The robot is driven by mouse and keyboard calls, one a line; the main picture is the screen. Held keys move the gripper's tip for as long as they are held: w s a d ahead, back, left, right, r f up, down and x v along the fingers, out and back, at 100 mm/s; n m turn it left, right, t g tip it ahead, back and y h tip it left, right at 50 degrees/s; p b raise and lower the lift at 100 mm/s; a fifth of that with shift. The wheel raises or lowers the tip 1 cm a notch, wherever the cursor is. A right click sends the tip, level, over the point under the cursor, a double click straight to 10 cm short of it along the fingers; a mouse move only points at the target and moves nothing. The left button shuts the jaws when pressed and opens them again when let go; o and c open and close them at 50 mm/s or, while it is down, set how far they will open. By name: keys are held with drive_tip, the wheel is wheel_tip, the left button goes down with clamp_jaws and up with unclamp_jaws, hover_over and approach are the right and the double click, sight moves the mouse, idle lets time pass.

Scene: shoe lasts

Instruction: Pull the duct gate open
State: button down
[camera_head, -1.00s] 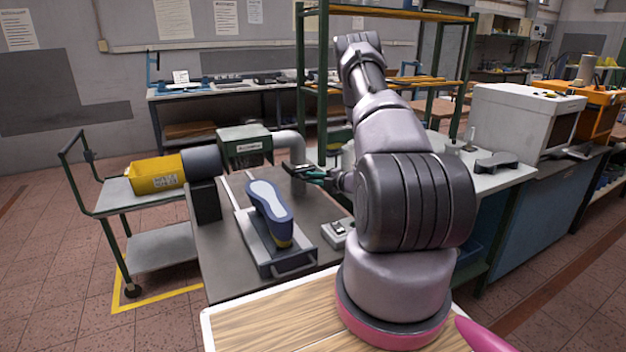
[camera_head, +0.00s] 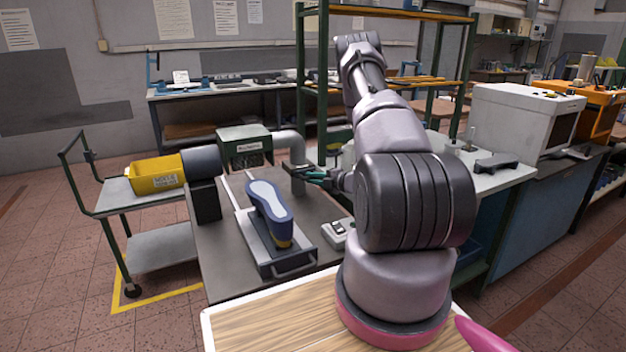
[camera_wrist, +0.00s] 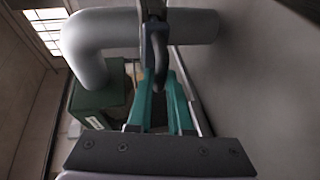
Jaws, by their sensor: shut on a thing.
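The duct gate (camera_head: 292,168) is a dark plate across the lower part of the pipe. In the wrist view the pipe (camera_wrist: 88,45) bends at upper left, and the gate's dark loop handle (camera_wrist: 159,82) hangs between my teal fingers. My gripper (camera_head: 311,174) is shut on this handle, on the right side of the pipe; it also shows in the wrist view (camera_wrist: 160,88). The handle is mostly hidden in the head view.
A blue shoe last (camera_head: 268,208) stands on a sliding metal carriage (camera_head: 270,262) in front of the green machine. A small control box (camera_head: 338,233) sits right of it. A cart with a yellow bin (camera_head: 157,178) stands at left. A white cabinet (camera_head: 520,120) stands at right.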

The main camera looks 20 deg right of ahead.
drive_tip(key=s, duration=0.7)
drive_tip(key=shift+s+d, duration=0.15)
drive_tip(key=shift+s, duration=0.05)
drive_tip(key=shift+f, duration=0.1)
drive_tip(key=c, duration=0.8)
unclamp_jaws()
drive_tip(key=shift+c, duration=0.2)
drive_tip(key=v, duration=1.1)
drive_tip(key=shift+w, duration=0.1)
